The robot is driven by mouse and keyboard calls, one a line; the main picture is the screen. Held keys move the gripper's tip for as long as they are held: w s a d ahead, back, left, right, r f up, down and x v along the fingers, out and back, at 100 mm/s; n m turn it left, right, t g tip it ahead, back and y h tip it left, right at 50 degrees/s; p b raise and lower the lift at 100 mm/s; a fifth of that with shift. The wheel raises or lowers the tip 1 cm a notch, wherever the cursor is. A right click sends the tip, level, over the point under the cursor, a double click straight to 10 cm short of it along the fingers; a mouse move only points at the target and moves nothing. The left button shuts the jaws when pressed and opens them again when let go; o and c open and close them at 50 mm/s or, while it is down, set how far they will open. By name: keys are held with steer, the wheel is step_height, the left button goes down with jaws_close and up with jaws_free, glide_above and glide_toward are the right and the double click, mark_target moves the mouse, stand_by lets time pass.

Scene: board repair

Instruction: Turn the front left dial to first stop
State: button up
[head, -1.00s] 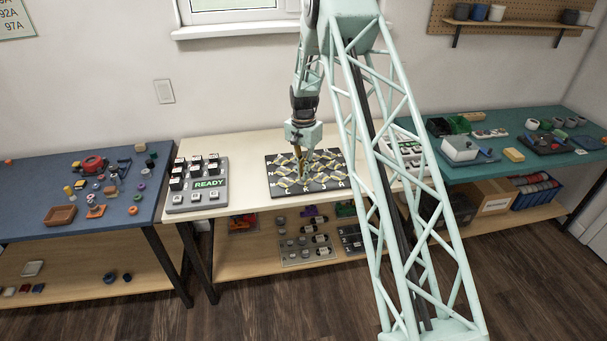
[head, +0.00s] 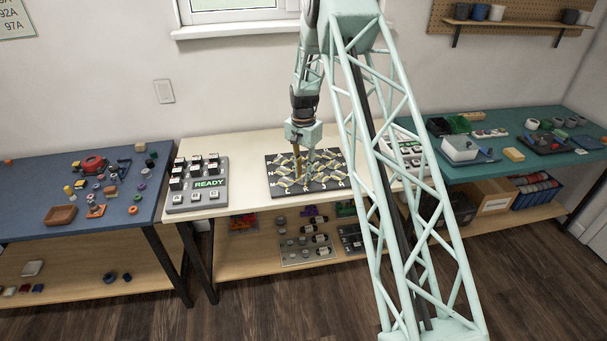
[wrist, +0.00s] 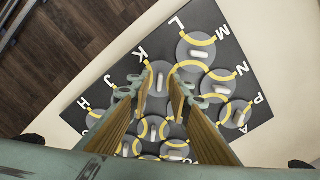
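The dial board (head: 272,156) is a dark panel with letters along its edges, grey round dials and yellow arcs. In the wrist view, the front left dial (wrist: 194,41) sits at the corner by the letters L and M, with a pale bar handle. My gripper (wrist: 163,80) points down at the board, its two tan fingers apart. Another grey dial (wrist: 160,71), by the letter K, shows between the fingertips, one place along the front edge from the corner dial. I cannot tell whether the fingers touch it. In the head view my gripper (head: 305,176) is over the board's middle front.
A grey keypad (head: 183,207) with a READY display stands left of the board. A white-keyed panel (head: 411,148) is on the right, partly behind my arm. Bare cream tabletop (head: 240,165) lies between keypad and board. Blue (head: 120,219) and teal (head: 545,170) benches stand on either side.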

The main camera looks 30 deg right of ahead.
step_height(320, 180, up, 12)
stand_by(0.8)
stand_by(0.5)
step_height(320, 180, up, 17)
steer(key=n, duration=0.3)
glide_above(303, 176)
steer(key=s+a, duration=0.7)
steer(key=s, duration=0.1)
steer(key=s+a+r+n+t, duration=0.1)
steer(key=s+a+r+n, duration=0.1)
steer(key=s+a+r, duration=0.4)
steer(key=s+a+r+n+t, duration=0.1)
steer(key=s+a+r, duration=0.2)
steer(key=s+r, duration=0.6)
steer(key=s+a+r+n, duration=0.2)
steer(key=s+a, duration=0.1)
steer(key=s, duration=0.6)
steer(key=s+a+r+n, duration=0.1)
steer(key=s+a+r, duration=0.1)
steer(key=s, duration=0.7)
steer(key=s+a+f+n+t, duration=0.1)
steer(key=s+a, duration=0.1)
steer(key=s, duration=0.7)
steer(key=s+a+f+n+t, duration=0.1)
steer(key=s+n, duration=0.1)
steer(key=s, duration=0.7)
steer(key=shift+s+a, duration=0.15)
steer(key=shift+a, duration=0.2)
